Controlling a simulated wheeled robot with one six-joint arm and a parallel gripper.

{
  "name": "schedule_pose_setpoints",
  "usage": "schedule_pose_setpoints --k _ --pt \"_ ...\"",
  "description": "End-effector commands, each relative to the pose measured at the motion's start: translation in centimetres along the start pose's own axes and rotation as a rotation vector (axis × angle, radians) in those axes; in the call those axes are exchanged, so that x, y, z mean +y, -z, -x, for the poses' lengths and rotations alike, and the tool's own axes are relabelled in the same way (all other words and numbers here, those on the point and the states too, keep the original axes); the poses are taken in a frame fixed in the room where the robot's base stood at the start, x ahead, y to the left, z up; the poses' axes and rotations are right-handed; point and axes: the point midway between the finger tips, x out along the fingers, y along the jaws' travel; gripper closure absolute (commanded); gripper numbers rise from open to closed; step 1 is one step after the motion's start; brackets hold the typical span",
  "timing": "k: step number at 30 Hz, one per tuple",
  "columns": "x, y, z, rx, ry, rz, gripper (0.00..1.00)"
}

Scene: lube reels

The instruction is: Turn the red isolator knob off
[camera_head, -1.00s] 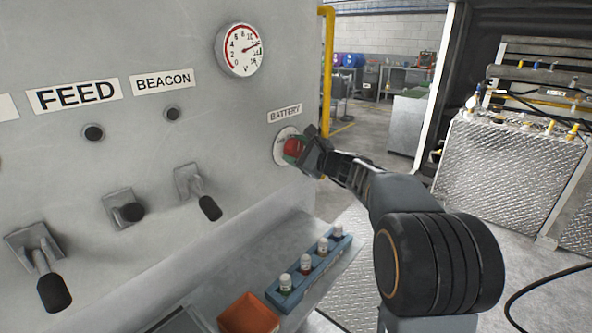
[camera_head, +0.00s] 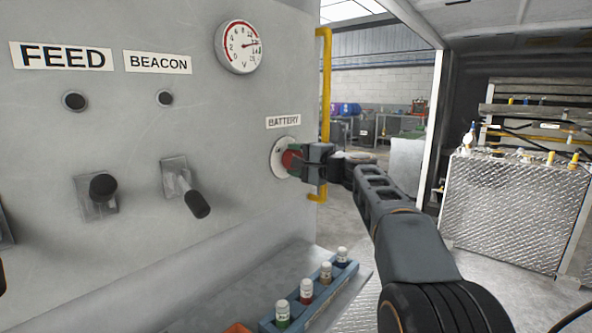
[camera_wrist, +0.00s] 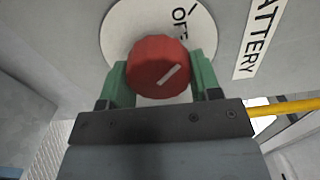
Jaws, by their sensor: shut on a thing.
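The red isolator knob (camera_head: 289,160) sits on a round white plate (camera_head: 279,150) on the grey panel, under the BATTERY label (camera_head: 283,122). My gripper (camera_head: 297,164) reaches it from the right and is shut on it. In the wrist view the red knob (camera_wrist: 158,64) lies between the two green fingers of my gripper (camera_wrist: 160,85). A white mark on the knob's face slants up to the right.
A round gauge (camera_head: 241,47) is above and left of the knob. Levers (camera_head: 186,188) stick out of the panel at left. A blue rack of small bottles (camera_head: 318,297) is below. A yellow pipe (camera_head: 325,90) runs beside the panel's right edge.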

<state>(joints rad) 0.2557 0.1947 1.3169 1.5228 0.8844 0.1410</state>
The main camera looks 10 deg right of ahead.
Motion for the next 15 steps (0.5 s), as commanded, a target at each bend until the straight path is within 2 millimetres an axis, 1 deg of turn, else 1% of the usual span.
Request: schedule_pose_setpoints --k 1,6,15 --pt "0.36 -0.01 -0.04 -0.002 -0.002 0.016 0.66" --pt "0.20 -0.03 -0.04 -0.003 -0.002 0.061 0.66" --pt "0.08 -0.04 -0.05 -0.003 -0.003 0.082 0.66"
